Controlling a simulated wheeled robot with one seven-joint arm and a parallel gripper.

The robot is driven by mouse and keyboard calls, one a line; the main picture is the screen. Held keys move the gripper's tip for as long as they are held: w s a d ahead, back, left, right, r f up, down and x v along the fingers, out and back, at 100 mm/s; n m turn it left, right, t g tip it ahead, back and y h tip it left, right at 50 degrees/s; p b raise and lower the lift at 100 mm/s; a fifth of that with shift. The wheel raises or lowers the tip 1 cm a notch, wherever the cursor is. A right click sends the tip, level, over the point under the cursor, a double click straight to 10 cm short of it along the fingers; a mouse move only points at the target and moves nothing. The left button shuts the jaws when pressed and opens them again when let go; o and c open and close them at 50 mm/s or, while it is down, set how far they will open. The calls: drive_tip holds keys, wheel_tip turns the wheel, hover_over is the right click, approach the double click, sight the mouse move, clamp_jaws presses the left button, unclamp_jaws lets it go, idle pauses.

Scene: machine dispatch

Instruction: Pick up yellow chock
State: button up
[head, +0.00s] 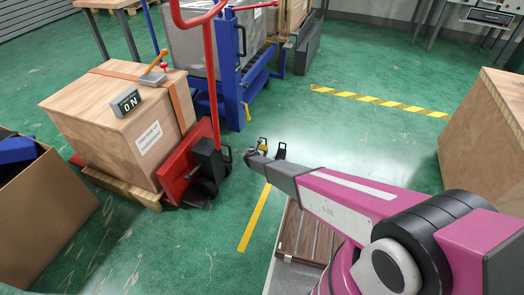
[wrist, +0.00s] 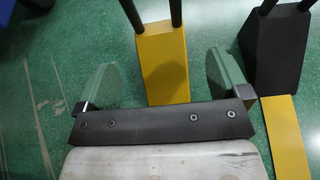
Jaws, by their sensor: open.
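In the wrist view, the yellow chock (wrist: 163,62) stands on the green floor, its black handle rising out of the top of the picture. My gripper (wrist: 165,75) is open, with one finger on each side of the chock's picture position. A gap shows between each finger and the chock, and I cannot tell how deep the fingers reach. A black chock (wrist: 272,50) with a similar handle stands to the right, outside the fingers. In the head view, my gripper (head: 264,158) is low near the floor and largely hides the yellow chock.
A yellow floor line (head: 254,218) runs near my gripper. A red pallet truck (head: 190,160) with a wooden crate (head: 105,115) stands left. A blue cart (head: 232,85) is behind. A cardboard box (head: 45,215) is front left, another crate (head: 490,130) right. Open floor lies beyond my gripper.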

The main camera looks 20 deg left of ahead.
sight(262, 147)
drive_tip(key=x, duration=0.6)
drive_tip(key=shift+s+f, duration=0.15)
drive_tip(key=shift+f, duration=0.15)
drive_tip(key=c, duration=1.2)
